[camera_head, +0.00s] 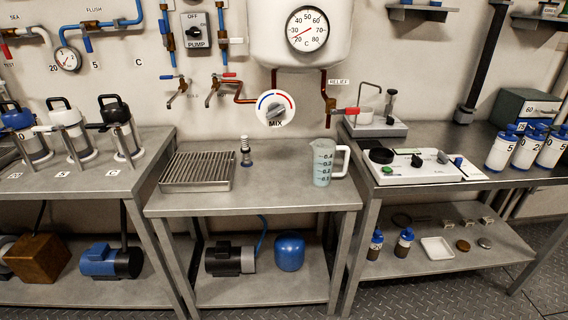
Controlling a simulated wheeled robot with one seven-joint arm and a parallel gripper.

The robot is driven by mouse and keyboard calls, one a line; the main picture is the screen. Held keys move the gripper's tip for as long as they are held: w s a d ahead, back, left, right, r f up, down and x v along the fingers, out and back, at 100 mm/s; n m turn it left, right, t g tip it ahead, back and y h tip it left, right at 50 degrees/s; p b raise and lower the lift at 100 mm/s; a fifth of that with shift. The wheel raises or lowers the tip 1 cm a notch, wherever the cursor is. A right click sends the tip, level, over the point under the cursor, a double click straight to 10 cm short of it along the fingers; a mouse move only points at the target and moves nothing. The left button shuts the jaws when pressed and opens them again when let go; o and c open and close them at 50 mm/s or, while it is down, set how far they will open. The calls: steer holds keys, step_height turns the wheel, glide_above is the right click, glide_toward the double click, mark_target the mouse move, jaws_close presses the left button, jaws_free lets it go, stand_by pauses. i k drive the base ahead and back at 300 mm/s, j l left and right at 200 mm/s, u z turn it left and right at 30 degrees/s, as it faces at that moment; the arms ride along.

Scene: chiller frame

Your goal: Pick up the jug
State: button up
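The jug (323,163) is a clear, bluish measuring jug with dark graduation marks and a white handle on its right side. It stands upright near the right end of the middle steel table (265,199). My gripper is not visible in the head camera view.
A slatted metal rack (197,171) and a small bottle (246,152) stand left of the jug. The MIX knob (276,108) and a red-handled relief valve (346,111) are on the wall behind. A white panel device (415,166) sits on the right table. The middle table's front is clear.

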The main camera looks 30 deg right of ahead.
mark_target(329, 163)
steer(key=i+l+z, duration=0.2)
steer(key=i+l, duration=0.15)
steer(key=l, duration=0.2)
steer(key=i+l+z, duration=0.2)
steer(key=i+l, duration=0.15)
steer(key=l, duration=0.15)
